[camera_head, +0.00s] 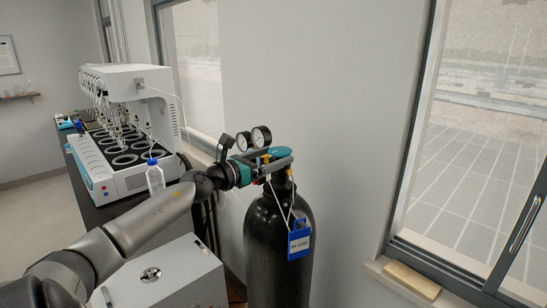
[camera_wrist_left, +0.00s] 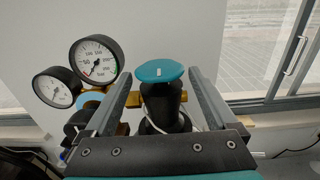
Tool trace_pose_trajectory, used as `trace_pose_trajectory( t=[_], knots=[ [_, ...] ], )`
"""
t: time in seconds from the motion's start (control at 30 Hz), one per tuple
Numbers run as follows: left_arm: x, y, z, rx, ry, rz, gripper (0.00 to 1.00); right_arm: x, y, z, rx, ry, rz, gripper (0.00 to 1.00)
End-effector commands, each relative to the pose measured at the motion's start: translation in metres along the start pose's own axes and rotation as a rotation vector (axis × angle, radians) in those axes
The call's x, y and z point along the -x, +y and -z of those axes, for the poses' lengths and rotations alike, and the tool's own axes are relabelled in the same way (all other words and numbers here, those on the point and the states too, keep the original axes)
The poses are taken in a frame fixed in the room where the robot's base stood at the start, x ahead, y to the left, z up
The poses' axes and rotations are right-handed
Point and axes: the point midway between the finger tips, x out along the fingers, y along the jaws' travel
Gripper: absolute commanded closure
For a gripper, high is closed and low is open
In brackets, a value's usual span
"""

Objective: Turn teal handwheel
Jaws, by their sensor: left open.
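The teal handwheel (camera_wrist_left: 160,72) sits on the dark valve (camera_wrist_left: 165,108) of the black gas cylinder (camera_head: 279,250). In the left wrist view its round disc lies between the two grey fingers of my left gripper (camera_wrist_left: 163,82), with a visible gap on each side. In the head view my left gripper (camera_head: 283,161) is at the cylinder's top, and the teal handwheel (camera_head: 278,151) shows partly behind it. The gripper is open, and I see no clear contact with the wheel. My right gripper is not in view.
Two pressure gauges (camera_head: 261,137) stand close beside the gripper; they also show in the left wrist view (camera_wrist_left: 94,59). A blue tag (camera_head: 299,241) hangs on the cylinder. The distiller (camera_head: 130,75) and a blue-capped bottle (camera_head: 155,177) stand on the bench at left. A wall and window are behind.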

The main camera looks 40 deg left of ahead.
Motion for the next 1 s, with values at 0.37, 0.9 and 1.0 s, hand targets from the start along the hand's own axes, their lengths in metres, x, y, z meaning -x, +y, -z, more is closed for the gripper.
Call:
trace_pose_trajectory(
  t=[0.37, 0.9, 1.0],
  knots=[
    [-0.0059, 0.0002, -0.0002, -0.002, 0.001, 0.000, 0.09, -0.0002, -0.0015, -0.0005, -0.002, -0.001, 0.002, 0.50],
    [-0.0057, 0.0001, -0.0002, -0.002, 0.001, 0.000, 0.57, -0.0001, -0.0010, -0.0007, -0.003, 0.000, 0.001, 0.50],
    [-0.0057, 0.0001, -0.0001, -0.002, 0.001, 0.000, 0.69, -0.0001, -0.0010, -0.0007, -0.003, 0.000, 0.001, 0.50]
  ],
)
